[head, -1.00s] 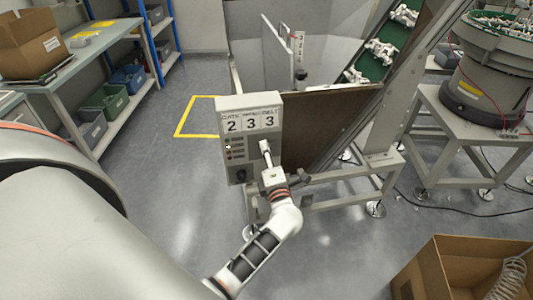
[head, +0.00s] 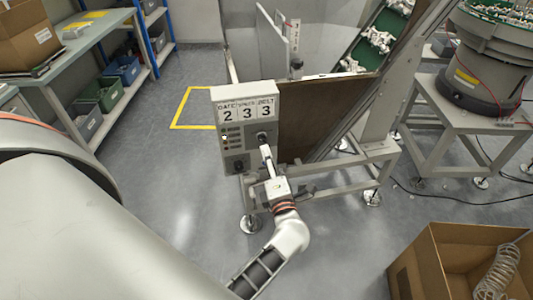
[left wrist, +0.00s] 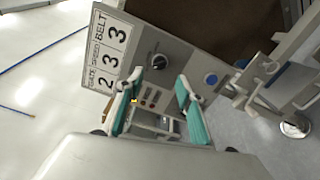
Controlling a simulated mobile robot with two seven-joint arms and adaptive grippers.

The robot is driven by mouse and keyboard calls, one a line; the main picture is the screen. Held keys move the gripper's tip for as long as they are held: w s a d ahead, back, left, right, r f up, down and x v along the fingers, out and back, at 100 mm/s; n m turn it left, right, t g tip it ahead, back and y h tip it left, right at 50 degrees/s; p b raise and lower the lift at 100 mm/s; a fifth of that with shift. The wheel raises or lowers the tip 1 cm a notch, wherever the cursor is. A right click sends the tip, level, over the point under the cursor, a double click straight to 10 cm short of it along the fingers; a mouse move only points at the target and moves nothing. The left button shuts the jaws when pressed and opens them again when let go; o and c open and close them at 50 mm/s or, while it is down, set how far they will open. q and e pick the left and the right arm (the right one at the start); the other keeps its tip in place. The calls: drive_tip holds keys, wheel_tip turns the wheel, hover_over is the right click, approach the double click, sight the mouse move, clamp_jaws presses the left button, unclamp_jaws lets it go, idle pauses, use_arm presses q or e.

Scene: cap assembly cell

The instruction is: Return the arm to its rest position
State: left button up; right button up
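My left gripper (head: 267,152) is in front of the grey control panel (head: 220,105), just below a dark knob (head: 262,137). In the left wrist view its two teal-padded fingers (left wrist: 157,88) are spread apart with nothing between them. The same knob (left wrist: 158,62) shows just beyond the fingertips, apart from them as far as I can tell. The panel's number cards (head: 246,113) read gate 2, speed 3, belt 3. My left arm comes up from the bottom of the head view. My right gripper is out of view.
The panel is fixed to a machine frame (head: 335,190) with a brown plate (head: 320,115). A cardboard box (head: 420,262) stands at lower right. A bowl feeder (head: 485,75) is at right, shelving (head: 110,30) at upper left. Grey floor left of the panel is clear.

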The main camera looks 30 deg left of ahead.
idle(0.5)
use_arm(q)
drive_tip(key=s+d+f+m+t+h, duration=0.25)
drive_tip(key=d+m+h, duration=0.4)
drive_tip(key=m, duration=0.55)
drive_tip(key=s+d+f+m+t+h, duration=0.2)
drive_tip(key=s+d+m+t+h, duration=0.15)
drive_tip(key=d+m+h, duration=0.6)
drive_tip(key=s+a+f+m+g, duration=0.4)
drive_tip(key=s+f+m+g, duration=0.4)
drive_tip(key=s+f+m, duration=0.4)
drive_tip(key=shift+s+f+y, duration=0.3)
drive_tip(key=shift+s+f, duration=0.6)
drive_tip(key=shift+s, duration=0.15)
drive_tip(key=shift+m, duration=0.25)
drive_tip(key=shift+c, duration=0.4)
